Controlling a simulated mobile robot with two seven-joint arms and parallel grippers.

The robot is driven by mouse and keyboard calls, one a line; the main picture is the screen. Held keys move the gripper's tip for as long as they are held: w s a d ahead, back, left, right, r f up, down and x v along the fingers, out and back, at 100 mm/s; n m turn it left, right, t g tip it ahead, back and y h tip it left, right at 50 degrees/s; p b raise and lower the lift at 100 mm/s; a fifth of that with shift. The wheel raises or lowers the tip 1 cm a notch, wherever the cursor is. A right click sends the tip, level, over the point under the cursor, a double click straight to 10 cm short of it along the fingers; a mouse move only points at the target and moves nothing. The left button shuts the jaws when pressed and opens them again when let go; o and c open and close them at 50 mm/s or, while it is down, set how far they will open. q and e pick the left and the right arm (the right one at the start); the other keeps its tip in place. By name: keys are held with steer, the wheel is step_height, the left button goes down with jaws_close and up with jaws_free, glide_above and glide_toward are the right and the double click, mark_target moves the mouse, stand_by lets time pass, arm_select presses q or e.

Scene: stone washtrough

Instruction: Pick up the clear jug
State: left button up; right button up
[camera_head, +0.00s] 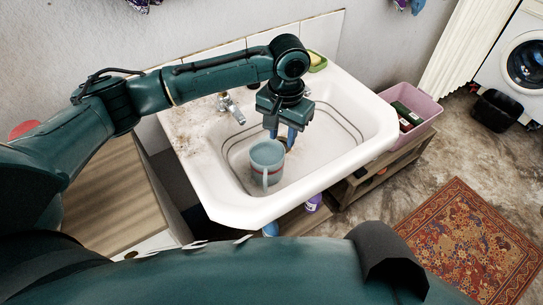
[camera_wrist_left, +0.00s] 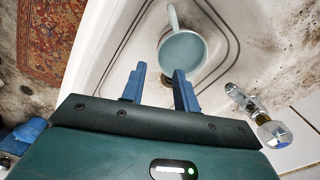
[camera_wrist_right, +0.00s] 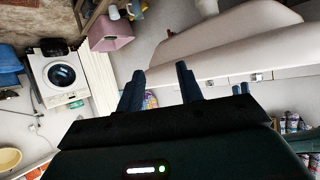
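The clear jug (camera_head: 266,157) looks pale blue-grey, with a reddish band round it and a handle facing the front. It stands upright in the white sink basin (camera_head: 213,194). In the left wrist view the jug (camera_wrist_left: 184,54) lies just beyond the fingers, its handle at the far side. My left gripper (camera_head: 282,137) points down over the basin, behind and slightly right of the jug. The left gripper (camera_wrist_left: 159,78) is open, with nothing between its blue fingers. My right gripper (camera_wrist_right: 158,78) is open and empty, away from the sink.
A tap (camera_head: 231,107) stands at the sink's back left. A green and yellow sponge (camera_head: 317,62) lies on the back right rim. A pink bin (camera_head: 412,107) stands right of the sink, and a patterned rug (camera_head: 471,238) lies on the floor.

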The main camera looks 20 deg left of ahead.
arm_select(q)
glide_above(279, 165)
step_height(279, 165, down, 6)
steer(key=shift+w+a+f+b, duration=0.1)
steer(key=shift+f+b, duration=0.05)
steer(key=shift+f, duration=1.45)
steer(key=shift+w+f+b, duration=0.1)
steer(key=shift+f+b, duration=0.05)
steer(key=shift+f, duration=1.4)
jaws_close()
steer(key=shift+r, duration=0.1)
